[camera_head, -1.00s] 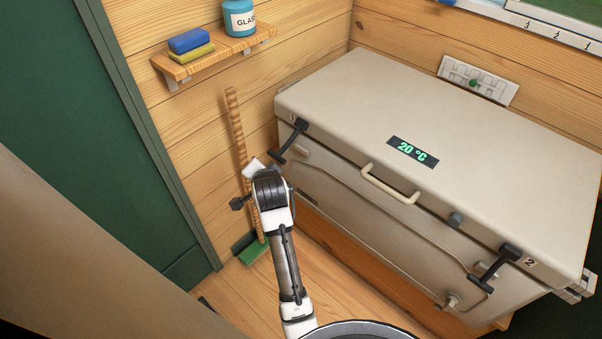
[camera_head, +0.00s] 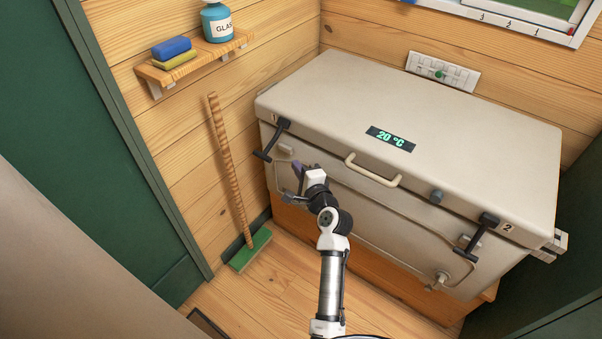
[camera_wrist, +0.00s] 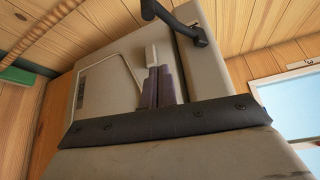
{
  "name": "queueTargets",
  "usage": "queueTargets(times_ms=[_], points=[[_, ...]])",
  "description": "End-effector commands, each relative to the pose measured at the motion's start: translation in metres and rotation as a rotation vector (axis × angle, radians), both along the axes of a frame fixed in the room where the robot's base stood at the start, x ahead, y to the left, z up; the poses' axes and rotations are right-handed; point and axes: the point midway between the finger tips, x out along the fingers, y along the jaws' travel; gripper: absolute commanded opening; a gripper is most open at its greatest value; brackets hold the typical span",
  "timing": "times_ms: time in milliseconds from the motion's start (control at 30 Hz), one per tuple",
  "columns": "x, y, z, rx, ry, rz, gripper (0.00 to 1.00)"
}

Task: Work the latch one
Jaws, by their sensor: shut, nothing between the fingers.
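Latch one (camera_head: 271,141) is a black lever at the left end of the beige chest's (camera_head: 400,100) front, by the painted number 1. It hangs down from the lid edge. In the wrist view the black latch lever (camera_wrist: 176,20) is at the top. My gripper (camera_head: 293,182) is below and to the right of the latch, in front of the chest's face. Its dark fingers (camera_wrist: 158,86) are together and empty in the wrist view, apart from the lever. Latch two (camera_head: 477,237) is a similar black lever at the right end, by the number 2.
A beige handle (camera_head: 372,172) and a grey button-like part (camera_head: 436,197) are on the chest's front. A green broom (camera_head: 247,250) leans on the left wall. A shelf (camera_head: 190,66) holds sponges and a blue jar. Bare floor lies in front of the chest.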

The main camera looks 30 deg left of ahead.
Motion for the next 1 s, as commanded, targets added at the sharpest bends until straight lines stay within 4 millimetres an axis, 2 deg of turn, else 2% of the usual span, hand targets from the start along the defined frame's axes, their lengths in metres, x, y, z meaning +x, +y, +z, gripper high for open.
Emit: queueTargets(times_ms=[100,233,267,300,400,533,1000], points=[[0.015,0.024,0.001,0.001,0.0,0.004,0.0],[0.029,0.044,-0.003,-0.001,0.0,0.003,0.0],[0.027,0.047,-0.003,-0.002,0.001,0.005,0.0],[0.017,0.047,0.001,-0.004,0.001,0.004,0.0],[0.004,0.05,0.003,-0.003,0.001,0.004,0.0],[-0.006,0.053,0.004,-0.004,-0.001,0.003,0.0],[-0.009,0.053,0.003,-0.002,-0.001,0.001,0.0]])
